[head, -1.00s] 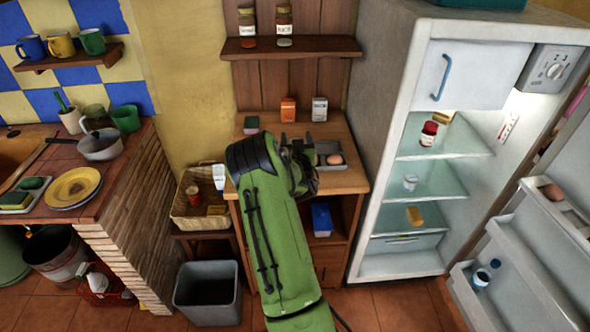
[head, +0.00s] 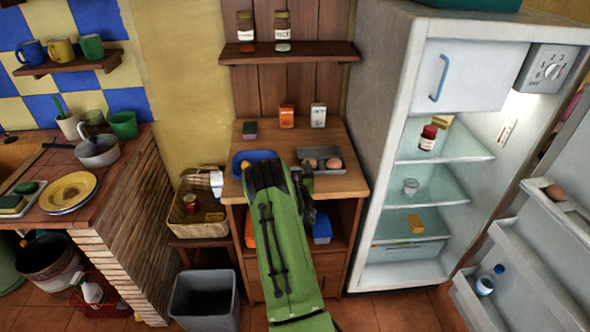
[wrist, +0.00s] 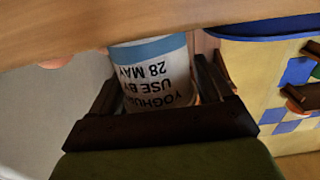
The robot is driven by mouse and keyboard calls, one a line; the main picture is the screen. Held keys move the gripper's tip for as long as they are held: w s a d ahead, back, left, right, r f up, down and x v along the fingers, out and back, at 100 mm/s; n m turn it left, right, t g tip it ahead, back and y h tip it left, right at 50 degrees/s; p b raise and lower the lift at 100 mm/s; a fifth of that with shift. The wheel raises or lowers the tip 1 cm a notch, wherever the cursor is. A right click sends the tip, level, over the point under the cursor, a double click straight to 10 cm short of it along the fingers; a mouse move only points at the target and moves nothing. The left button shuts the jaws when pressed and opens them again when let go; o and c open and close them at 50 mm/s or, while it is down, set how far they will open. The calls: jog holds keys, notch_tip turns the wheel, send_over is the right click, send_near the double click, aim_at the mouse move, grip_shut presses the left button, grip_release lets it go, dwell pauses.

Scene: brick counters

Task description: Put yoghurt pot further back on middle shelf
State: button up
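A white yoghurt pot (wrist: 155,80) with a blue band and the print "YOGHURT USE BY 28 MAY" sits between the dark fingers of my gripper (wrist: 157,92) in the wrist view. The print is upside down there. The fingers lie close against both sides and appear shut on it. In the head view my green arm hides the pot and most of my gripper (head: 308,200), at the worktop's front edge. The open fridge has glass shelves. The middle shelf (head: 440,188) bears a small pale pot or glass (head: 410,186) near its front left.
The top shelf holds a red-labelled jar (head: 428,138) and a yellow block. A yellow block (head: 415,223) lies on the lower shelf. The fridge door (head: 525,245) stands open at right. The worktop (head: 345,183) carries a blue dish (head: 240,163) and an egg tray (head: 310,155).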

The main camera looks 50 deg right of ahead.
jog(key=shift+o, duration=1.1)
